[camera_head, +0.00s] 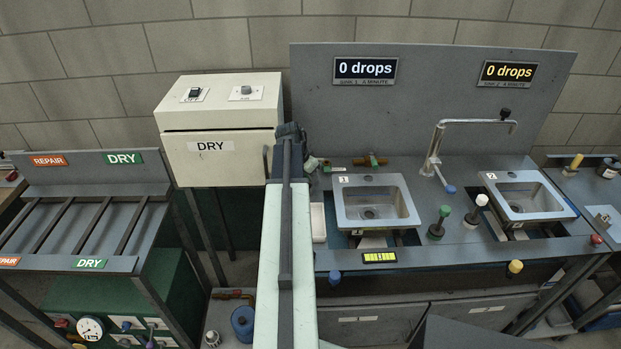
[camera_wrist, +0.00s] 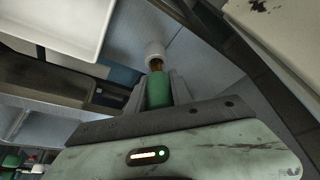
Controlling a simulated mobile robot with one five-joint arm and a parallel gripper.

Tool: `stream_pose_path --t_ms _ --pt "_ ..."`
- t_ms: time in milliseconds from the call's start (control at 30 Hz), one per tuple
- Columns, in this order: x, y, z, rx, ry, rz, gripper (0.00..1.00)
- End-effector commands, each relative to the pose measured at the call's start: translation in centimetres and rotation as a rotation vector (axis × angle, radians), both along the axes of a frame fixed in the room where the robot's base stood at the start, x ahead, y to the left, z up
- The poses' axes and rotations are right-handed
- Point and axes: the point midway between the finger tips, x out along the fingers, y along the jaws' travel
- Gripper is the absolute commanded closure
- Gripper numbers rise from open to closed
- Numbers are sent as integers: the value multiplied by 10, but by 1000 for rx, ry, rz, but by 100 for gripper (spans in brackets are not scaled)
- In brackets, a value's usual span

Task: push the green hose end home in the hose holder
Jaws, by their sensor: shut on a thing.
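In the wrist view my gripper (camera_wrist: 160,80) is shut on the green hose end (camera_wrist: 159,93), with a grey finger on each side of it. A short copper-coloured part (camera_wrist: 156,65) shows at the far tip of the green piece. Just beyond it, in line, is a white round piece (camera_wrist: 154,50), which looks like the hose holder. The copper part reaches its near edge; how deep it sits inside I cannot tell. In the head view my arm hides most of the gripper and the hose end.
A white tray (camera_head: 319,222) lies right of my arm, left of sink 1 (camera_head: 376,203); it also shows in the wrist view (camera_wrist: 62,24). The cream DRY cabinet (camera_head: 218,128) stands close on the left. A brass fitting (camera_head: 371,160) is behind sink 1.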

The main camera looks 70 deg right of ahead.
Motion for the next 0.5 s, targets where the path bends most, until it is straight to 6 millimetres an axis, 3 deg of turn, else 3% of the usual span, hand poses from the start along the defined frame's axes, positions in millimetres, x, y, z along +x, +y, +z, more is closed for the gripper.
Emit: stream_pose_path --t_ms 500 --pt "0 0 -14 0 0 0 100"
